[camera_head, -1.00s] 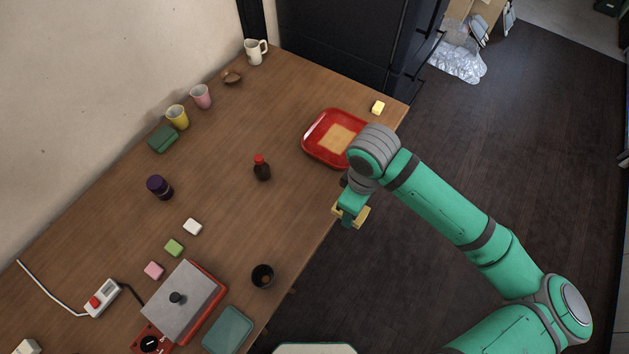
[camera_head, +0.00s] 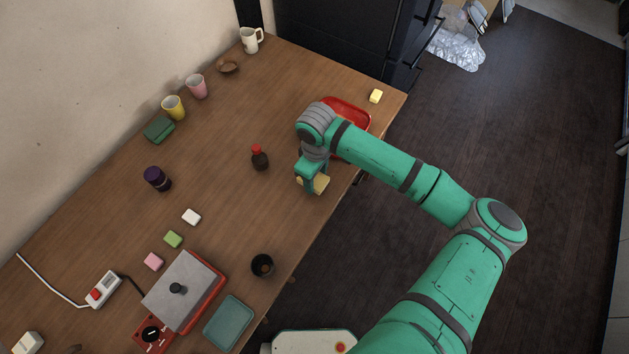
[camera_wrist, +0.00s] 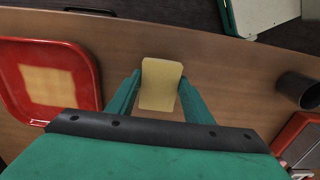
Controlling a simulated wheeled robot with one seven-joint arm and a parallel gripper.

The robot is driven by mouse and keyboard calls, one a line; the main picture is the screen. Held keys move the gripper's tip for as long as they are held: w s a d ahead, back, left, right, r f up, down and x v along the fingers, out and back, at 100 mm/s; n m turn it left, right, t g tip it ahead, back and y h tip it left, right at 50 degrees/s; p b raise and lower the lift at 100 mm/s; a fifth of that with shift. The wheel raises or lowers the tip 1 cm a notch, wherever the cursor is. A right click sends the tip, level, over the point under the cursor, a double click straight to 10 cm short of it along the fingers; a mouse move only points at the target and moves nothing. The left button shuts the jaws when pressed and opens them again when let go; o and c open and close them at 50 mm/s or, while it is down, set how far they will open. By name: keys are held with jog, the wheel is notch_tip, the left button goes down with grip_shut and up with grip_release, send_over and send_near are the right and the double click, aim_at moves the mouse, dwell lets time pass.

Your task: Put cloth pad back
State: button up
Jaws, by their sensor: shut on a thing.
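My gripper (camera_head: 310,185) is shut on a pale yellow cloth pad (camera_head: 321,184). The pad also shows between the two green fingers in the wrist view (camera_wrist: 161,88). It hangs over the table's right edge area, apart from the tray. A red tray (camera_head: 350,112) lies at the far right of the table, partly hidden behind my arm. In the wrist view the tray (camera_wrist: 88,72) shows a flat tan square (camera_wrist: 47,86) on its floor; I cannot tell whether this is a pad or a mark.
A dark red-capped bottle (camera_head: 260,160) stands left of my gripper. A dark cup (camera_head: 262,265), a grey-lidded red appliance (camera_head: 190,285) and a teal pad (camera_head: 229,322) are nearer the front. A yellow block (camera_head: 376,96) lies beyond the tray. The mid-table wood is mostly clear.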

jog(key=shift+w+a+f, duration=0.1)
jog(key=shift+f, duration=0.85)
jog(key=shift+w+a+f, duration=0.1)
jog(key=shift+f, duration=0.85)
jog(key=shift+f, duration=0.1)
jog(key=o, duration=0.9)
jog(key=shift+o, duration=0.2)
